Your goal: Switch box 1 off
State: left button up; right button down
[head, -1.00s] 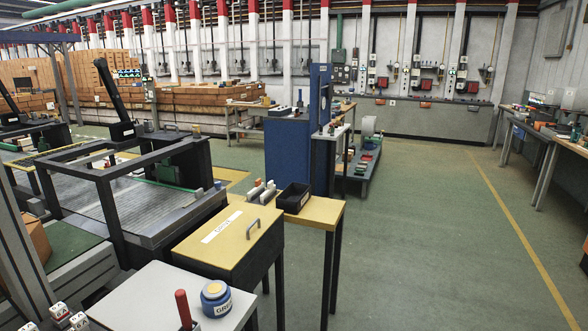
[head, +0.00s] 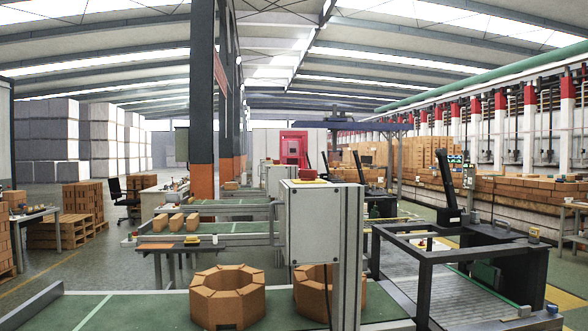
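A light grey box (head: 317,225) stands close in front of me on a metal post, right of the middle of the head view. A red part (head: 307,173) sits on a yellow piece on its top. I cannot read a number on it, so I cannot tell whether it is box 1. No switch shows clearly on the faces I see. Neither of my grippers is in view.
Two rings of orange bricks (head: 229,296) (head: 316,291) stand on a green conveyor (head: 115,308) in front. A dark frame (head: 425,270) over a roller bed is at right. Grey floor (head: 60,275) is open at left.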

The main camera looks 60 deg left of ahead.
aim_at(305, 175)
jog(key=u, duration=0.45)
jog(key=j+u, duration=0.1)
jog(key=u, duration=0.35)
jog(key=j+u, duration=0.1)
jog(key=u, duration=0.35)
jog(key=k+j+u, duration=0.1)
jog(key=u, duration=0.8)
jog(key=j+u, duration=0.15)
jog(key=u, duration=0.3)
jog(key=i+l, duration=0.05)
